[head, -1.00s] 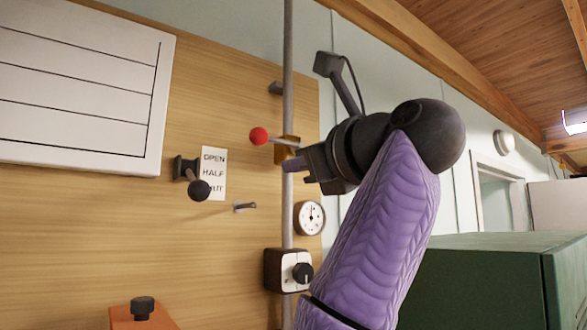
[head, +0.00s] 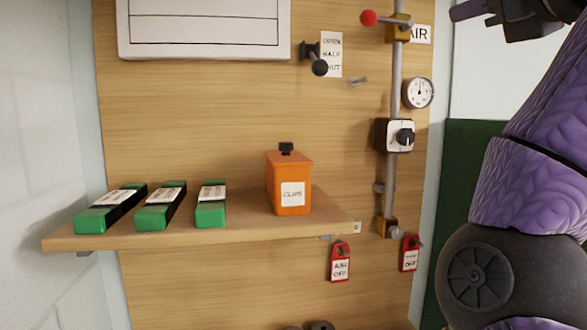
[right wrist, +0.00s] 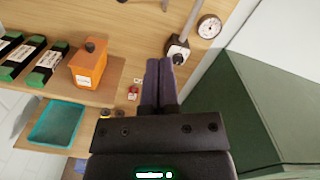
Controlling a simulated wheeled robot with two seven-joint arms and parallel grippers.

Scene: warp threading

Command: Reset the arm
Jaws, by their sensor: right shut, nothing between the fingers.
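My right gripper (head: 462,12) is at the top right of the head view, cut by the top edge. It is to the right of the pipe valve and apart from it. In the right wrist view its two dark fingers (right wrist: 160,66) are together with nothing between them. My purple right arm fills the right side of the head view. The valve (head: 398,30) is a brass block on a grey vertical pipe, its lever pointing left to a red knob (head: 368,18). My left gripper is not in view.
A wooden shelf (head: 240,234) holds green boxes (head: 210,212) and an orange clips tin (head: 290,190). The board carries a gauge (head: 418,92), dial box (head: 395,134), black-knobbed lever (head: 319,67) and red tags (head: 340,262). A teal tray (right wrist: 56,122) lies below. A green cabinet (right wrist: 255,110) stands right.

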